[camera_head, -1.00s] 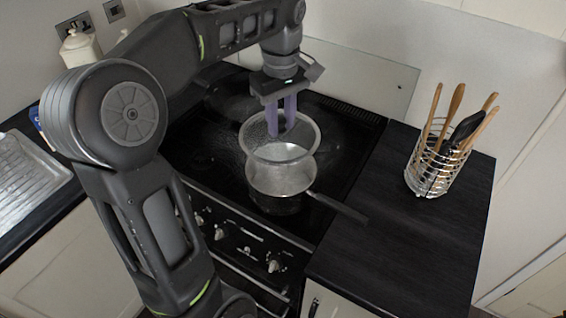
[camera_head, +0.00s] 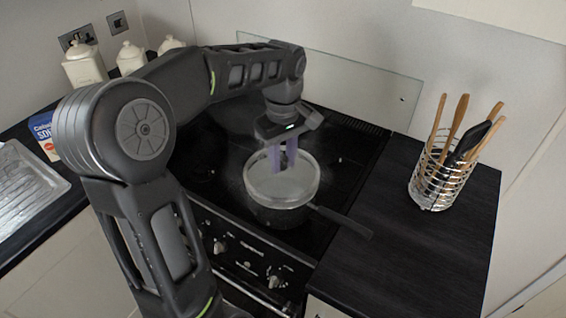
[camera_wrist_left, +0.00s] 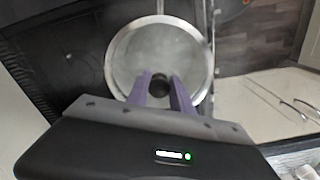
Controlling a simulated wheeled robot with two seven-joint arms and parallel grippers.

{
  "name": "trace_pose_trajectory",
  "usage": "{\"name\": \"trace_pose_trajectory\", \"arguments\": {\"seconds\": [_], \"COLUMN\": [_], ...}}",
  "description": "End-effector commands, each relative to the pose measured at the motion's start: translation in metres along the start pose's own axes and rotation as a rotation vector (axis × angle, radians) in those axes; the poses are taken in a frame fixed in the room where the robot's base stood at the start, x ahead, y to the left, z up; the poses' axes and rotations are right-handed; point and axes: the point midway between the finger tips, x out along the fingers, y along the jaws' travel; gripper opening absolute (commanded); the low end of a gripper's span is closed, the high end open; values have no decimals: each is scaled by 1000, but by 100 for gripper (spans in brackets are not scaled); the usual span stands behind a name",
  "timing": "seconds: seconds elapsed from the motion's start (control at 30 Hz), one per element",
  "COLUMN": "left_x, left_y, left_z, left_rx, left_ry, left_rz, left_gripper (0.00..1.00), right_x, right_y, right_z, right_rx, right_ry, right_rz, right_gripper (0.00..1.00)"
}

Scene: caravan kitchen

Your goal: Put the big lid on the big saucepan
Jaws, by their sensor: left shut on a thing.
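The big saucepan (camera_head: 283,212) stands on the black stove top with its dark handle (camera_head: 342,221) pointing to the lower right. The big lid (camera_head: 298,187), clear glass with a metal rim, lies level over the saucepan's mouth; it also shows in the left wrist view (camera_wrist_left: 190,62). It looks at or very close to the saucepan's rim, and I cannot tell whether it is fully seated. My left gripper (camera_head: 284,168) points down from above, its purple fingers shut on the lid's dark knob (camera_wrist_left: 160,85). My right gripper is not in view.
A wire utensil holder (camera_head: 438,183) with wooden tools stands on the black counter (camera_head: 400,250) to the right. White canisters (camera_head: 84,66) and a blue box (camera_head: 42,130) stand at the back left. A metal draining board (camera_head: 25,185) lies at far left.

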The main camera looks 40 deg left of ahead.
Motion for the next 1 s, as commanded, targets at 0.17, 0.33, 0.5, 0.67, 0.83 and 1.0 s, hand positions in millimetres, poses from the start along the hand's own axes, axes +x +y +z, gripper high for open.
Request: {"name": "trace_pose_trajectory", "arguments": {"seconds": [0.17,0.33,0.5,0.67,0.83,1.0], "left_x": [16,16,20,20,20,19], "left_y": [0,0,0,0,0,0], "left_z": [0,0,0,0,0,0], "left_rx": [1,1,0,0,0,0], "left_ry": [0,1,0,0,0,0], "left_rz": [0,1,1,0,0,0], "left_gripper": [0,0,0,38,49,49], "right_x": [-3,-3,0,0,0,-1], "right_y": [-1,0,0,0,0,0], "right_z": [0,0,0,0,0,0], "right_rx": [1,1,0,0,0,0], "right_ry": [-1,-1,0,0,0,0], "right_rz": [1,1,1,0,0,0], "right_gripper": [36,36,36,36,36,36]}}
